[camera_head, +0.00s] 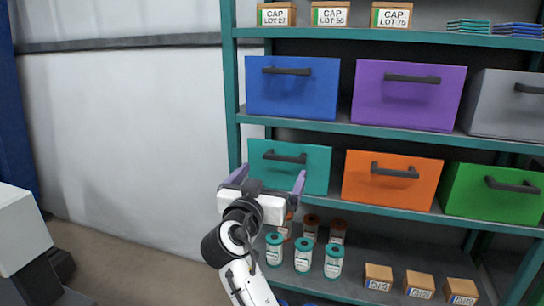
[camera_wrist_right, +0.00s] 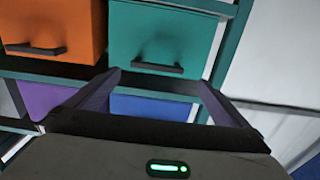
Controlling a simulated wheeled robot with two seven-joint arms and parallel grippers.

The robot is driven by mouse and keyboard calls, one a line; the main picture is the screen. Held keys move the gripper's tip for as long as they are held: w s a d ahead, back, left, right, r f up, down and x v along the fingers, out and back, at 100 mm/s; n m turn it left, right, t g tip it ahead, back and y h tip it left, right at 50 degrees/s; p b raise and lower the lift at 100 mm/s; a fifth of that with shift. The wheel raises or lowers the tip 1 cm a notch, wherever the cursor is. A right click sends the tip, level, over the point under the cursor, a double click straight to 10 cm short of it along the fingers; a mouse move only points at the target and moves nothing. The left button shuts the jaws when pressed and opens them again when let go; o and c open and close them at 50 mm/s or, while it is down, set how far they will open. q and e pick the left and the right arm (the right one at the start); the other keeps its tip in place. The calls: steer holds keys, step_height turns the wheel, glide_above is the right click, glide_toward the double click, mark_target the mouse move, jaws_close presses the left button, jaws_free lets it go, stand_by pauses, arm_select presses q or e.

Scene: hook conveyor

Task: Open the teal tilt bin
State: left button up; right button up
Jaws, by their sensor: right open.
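The teal tilt bin (camera_head: 311,170) sits at the left end of the middle shelf row, its front upright like the neighbouring bins. Its dark bar handle (camera_head: 284,157) runs across the upper front. My right gripper (camera_head: 269,177) is in front of the bin's lower left part, open and empty, its purple fingers spread to either side. In the right wrist view, which appears upside down, the teal bin (camera_wrist_right: 165,32) and its handle (camera_wrist_right: 158,69) show beyond the open fingers. The handle lies between the fingertips in that picture, apart from them. My left gripper is out of view.
An orange bin (camera_head: 391,181) is right of the teal one, then a green bin (camera_head: 492,194). Blue (camera_head: 293,92) and purple (camera_head: 408,101) bins sit above. Teal-lidded jars (camera_head: 303,258) and small boxes (camera_head: 378,278) stand below. Bare wall lies to the left.

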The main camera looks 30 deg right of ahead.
mark_target(283, 158)
steer(key=x, duration=0.3)
steer(key=p+x, duration=0.1)
steer(key=x, duration=0.4)
steer(key=shift+d+r, duration=0.4)
steer(key=shift+d, duration=0.1)
steer(key=shift+w+d+f, duration=0.1)
steer(key=shift+w+d, duration=0.25)
steer(key=shift+w, duration=0.05)
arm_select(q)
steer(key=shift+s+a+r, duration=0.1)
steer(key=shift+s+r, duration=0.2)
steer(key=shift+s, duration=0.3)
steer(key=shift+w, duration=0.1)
